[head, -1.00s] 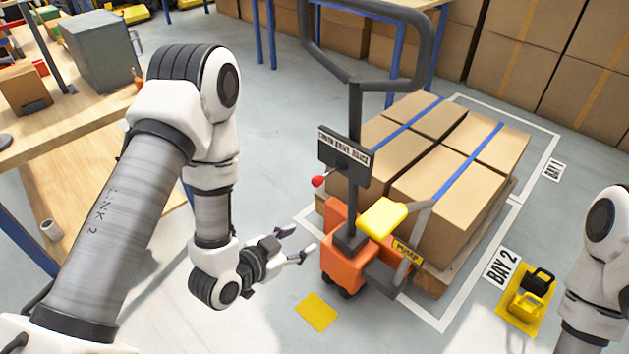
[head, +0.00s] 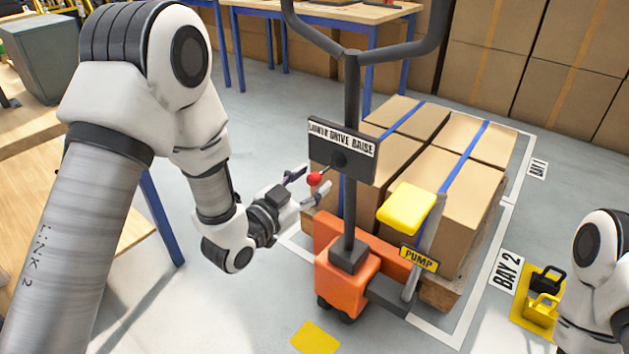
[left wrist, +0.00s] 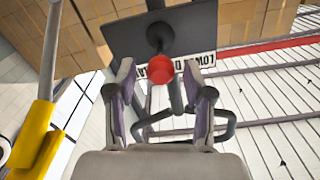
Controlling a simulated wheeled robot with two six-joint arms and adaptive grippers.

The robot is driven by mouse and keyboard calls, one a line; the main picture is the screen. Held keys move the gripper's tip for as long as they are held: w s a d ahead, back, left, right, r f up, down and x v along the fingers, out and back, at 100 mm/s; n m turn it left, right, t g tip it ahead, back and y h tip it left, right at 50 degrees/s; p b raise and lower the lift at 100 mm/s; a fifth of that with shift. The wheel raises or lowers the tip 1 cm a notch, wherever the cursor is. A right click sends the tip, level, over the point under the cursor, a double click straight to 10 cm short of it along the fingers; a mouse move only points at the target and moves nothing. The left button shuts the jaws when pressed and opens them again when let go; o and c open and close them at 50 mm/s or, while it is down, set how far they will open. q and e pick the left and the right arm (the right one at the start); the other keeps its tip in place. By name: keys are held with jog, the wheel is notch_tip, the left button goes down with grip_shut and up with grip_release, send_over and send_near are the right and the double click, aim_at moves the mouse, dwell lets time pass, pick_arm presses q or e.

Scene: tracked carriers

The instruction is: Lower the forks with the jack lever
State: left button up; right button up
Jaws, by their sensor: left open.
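The jack lever (head: 315,179) has a red ball knob and comes out of a dark plate (head: 343,150) lettered LOWER, DRIVE, RAISE on the orange pallet jack (head: 346,280). My left gripper (head: 310,181) is open, its fingers at the knob. In the left wrist view the red knob (left wrist: 162,71) shows between the two fingertips, with a gap on each side. The forks are hidden under the loaded pallet (head: 441,288). Only part of my right arm shows at the right edge; its gripper is out of view.
Strapped cardboard boxes (head: 405,160) sit on the pallet. A yellow PUMP pedal (head: 407,208) stands right of the jack's post, and the handle loop (head: 352,52) rises above it. A wooden workbench (head: 100,200) lies at left. Open floor lies in front of the jack.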

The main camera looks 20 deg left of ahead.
pick_arm(q)
jog(key=shift+x, duration=0.9)
grip_shut()
